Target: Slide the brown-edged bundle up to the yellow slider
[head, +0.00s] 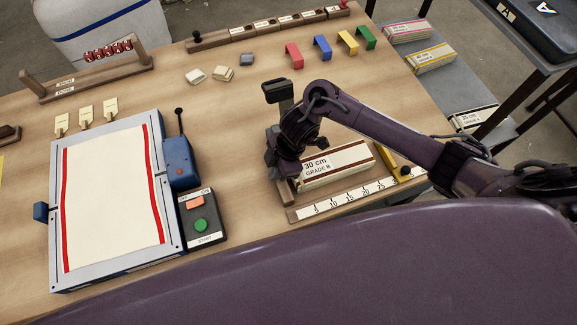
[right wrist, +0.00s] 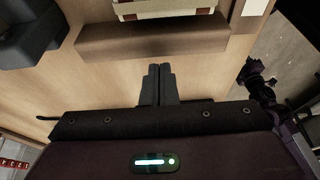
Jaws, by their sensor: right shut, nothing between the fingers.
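The brown-edged bundle (head: 340,160), cream with a "30 cm GRADE B" label, lies in a wooden measuring tray with a numbered scale (head: 345,198). The yellow slider (head: 386,160) stands across the tray close to the bundle's right end; I cannot tell whether they touch. My right gripper (head: 284,168) is at the bundle's left end, its fingertips mostly hidden in the head view. In the right wrist view its fingers (right wrist: 157,72) are shut and empty, in front of a wooden bar (right wrist: 150,38), with the bundle (right wrist: 165,8) beyond. My left gripper is not in view.
A framed board with cream red-edged cloth (head: 110,195), a blue clamp (head: 180,160) and a button box (head: 203,222) stand to the left. Several coloured brackets (head: 322,47) and pale blocks (head: 222,73) lie behind. A grey shelf with bundles (head: 432,58) is at the right.

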